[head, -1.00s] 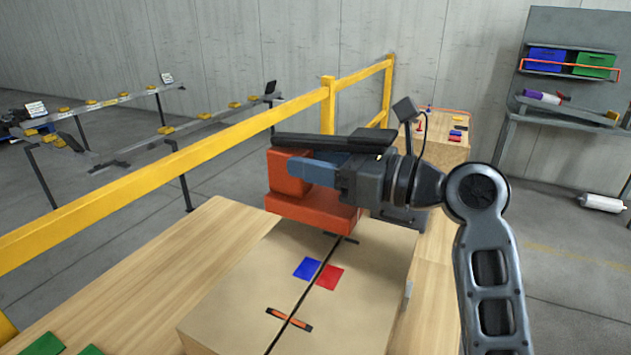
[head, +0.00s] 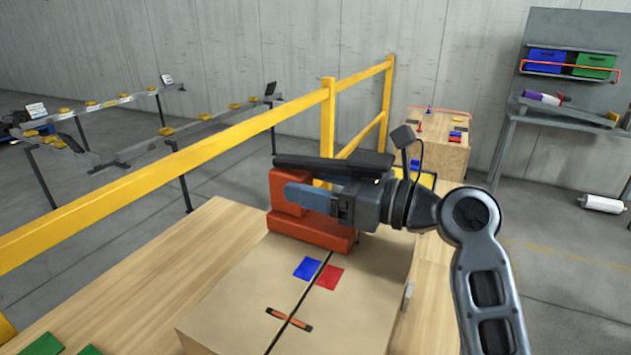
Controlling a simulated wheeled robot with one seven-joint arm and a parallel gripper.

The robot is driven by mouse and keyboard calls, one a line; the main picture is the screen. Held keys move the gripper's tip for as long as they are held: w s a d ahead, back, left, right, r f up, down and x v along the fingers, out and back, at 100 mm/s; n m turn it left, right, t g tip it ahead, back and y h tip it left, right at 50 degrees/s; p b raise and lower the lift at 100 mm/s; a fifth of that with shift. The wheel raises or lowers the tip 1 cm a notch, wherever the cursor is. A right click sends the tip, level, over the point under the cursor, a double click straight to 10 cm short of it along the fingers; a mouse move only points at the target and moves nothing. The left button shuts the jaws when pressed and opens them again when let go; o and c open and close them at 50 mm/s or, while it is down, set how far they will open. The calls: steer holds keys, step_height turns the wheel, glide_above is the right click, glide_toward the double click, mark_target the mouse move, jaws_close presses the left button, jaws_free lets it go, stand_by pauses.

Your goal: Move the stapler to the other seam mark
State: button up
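The orange-red stapler (head: 312,233) is at the far end of the cardboard box (head: 235,300), over the seam, and appears to rest on its top. The near seam mark (head: 289,319), an orange strip with black ends, lies uncovered across the seam. The far seam mark is hidden behind or under the stapler. My gripper (head: 308,198) is at the stapler's upright upper part, with one blue finger in front of it.
A blue patch (head: 307,269) and a red patch (head: 329,277) flank the seam between stapler and near mark. The box stands on a wooden bench (head: 130,290). A yellow railing (head: 200,157) runs close behind it. The box top's near part is clear.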

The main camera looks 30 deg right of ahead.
steer(key=shift+r, duration=0.15)
steer(key=v, duration=1.2)
steer(key=shift+b, duration=0.3)
steer(key=shift+c, duration=0.5)
